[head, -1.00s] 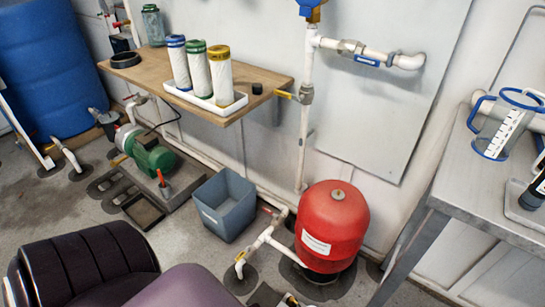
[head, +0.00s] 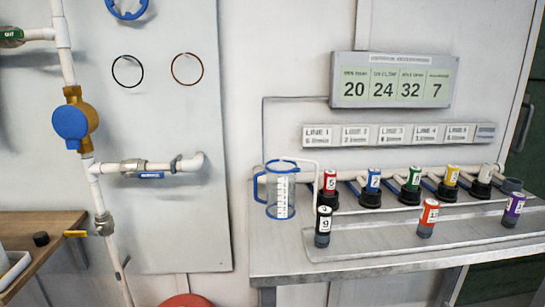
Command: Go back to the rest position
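Neither of my grippers shows in the head view, so I cannot see whether they are open or shut. The view faces a wall and a grey metal bench (head: 300,266) on the right. On the bench stand a clear measuring jug (head: 281,192) with blue rim and handle, and a row of colour-banded cartridges, among them a green one (head: 412,182). Before the row stand a black numbered cartridge (head: 323,228), an orange-red one (head: 428,218) and a purple one (head: 513,209), all upright.
A wooden shelf (head: 45,225) juts in at lower left, with a black cap (head: 40,239). White piping with a blue-and-brass valve (head: 72,122) runs down the wall panel. A display (head: 390,80) reads 20, 24, 32, 7. The red tank's top (head: 187,300) shows below.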

